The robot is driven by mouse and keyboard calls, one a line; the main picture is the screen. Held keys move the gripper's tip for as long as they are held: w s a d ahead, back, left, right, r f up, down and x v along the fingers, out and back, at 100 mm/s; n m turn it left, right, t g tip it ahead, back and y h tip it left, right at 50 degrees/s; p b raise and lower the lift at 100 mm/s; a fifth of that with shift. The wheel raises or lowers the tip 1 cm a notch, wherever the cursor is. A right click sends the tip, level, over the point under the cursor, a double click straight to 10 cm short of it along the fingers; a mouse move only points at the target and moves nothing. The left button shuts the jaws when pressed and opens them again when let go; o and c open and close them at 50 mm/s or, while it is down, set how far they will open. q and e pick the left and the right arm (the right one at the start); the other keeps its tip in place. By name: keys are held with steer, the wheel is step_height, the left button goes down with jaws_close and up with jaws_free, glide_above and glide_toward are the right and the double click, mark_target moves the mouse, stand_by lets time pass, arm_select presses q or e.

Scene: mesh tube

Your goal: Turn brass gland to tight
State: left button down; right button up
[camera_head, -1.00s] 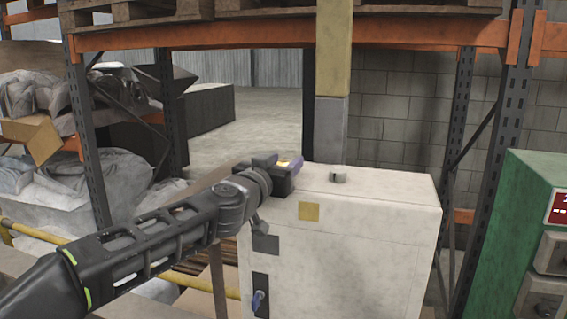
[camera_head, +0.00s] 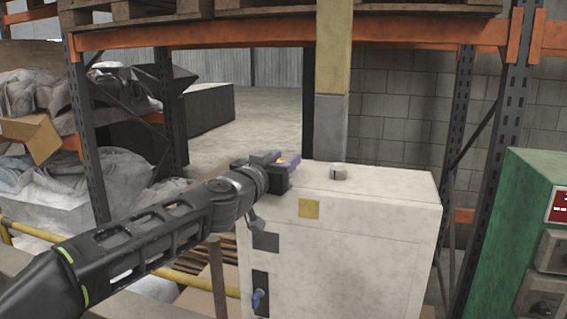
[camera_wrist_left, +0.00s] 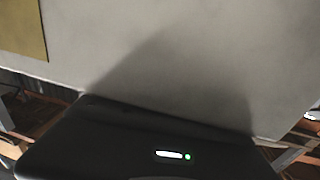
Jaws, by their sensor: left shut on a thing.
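The brass gland (camera_head: 289,160) shows as a small yellow-gold piece between the fingers of my left gripper (camera_head: 284,161), on the top left of the pale cabinet (camera_head: 345,235). The left gripper is shut on it, and the fingers hide most of the gland. In the left wrist view the dark gripper body (camera_wrist_left: 140,145) fills the bottom and the pale cabinet face (camera_wrist_left: 190,60) fills most of the rest. The fingertips and the gland do not show there. My right gripper is not in view.
A yellow and grey post (camera_head: 333,90) rises behind the cabinet. A green cabinet (camera_head: 515,230) stands at the right. Orange and dark racking with wrapped goods (camera_head: 50,190) is at the left.

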arm_select(q)
steer(key=shift+a+f+m+g+h+b, duration=0.15)
steer(key=shift+f+m+g+h+b, duration=0.1)
steer(key=shift+m+g+h+b, duration=0.65)
steer(key=shift+w+m+g+h+b, duration=0.1)
steer(key=shift+m+g+h+b, duration=0.3)
steer(key=shift+m+h+b, duration=0.5)
steer(key=shift+r+g+h, duration=0.1)
steer(key=shift+g+h, duration=0.4)
steer(key=shift+h, duration=0.3)
steer(key=shift+r+m+g+h, duration=0.15)
steer(key=shift+m+g+h, duration=0.25)
steer(key=shift+m+g, duration=0.15)
steer(key=m+g+h+p, duration=0.1)
steer(key=g+p, duration=0.1)
steer(key=p, duration=0.1)
steer(key=m+g+h+p, duration=0.1)
steer(key=m+g+p, duration=0.1)
steer(key=p, duration=0.2)
steer(key=m+g+h+p, duration=0.1)
steer(key=m+g+p, duration=0.1)
steer(key=p, duration=0.1)
steer(key=shift+r+g+h, duration=0.25)
steer(key=shift+r+h, duration=0.05)
steer(key=shift+r, duration=0.1)
steer(key=shift+f+m+g+p, duration=0.35)
steer(key=shift+g+p, duration=0.25)
steer(key=shift+p, duration=0.25)
steer(key=c, duration=1)
jaws_free()
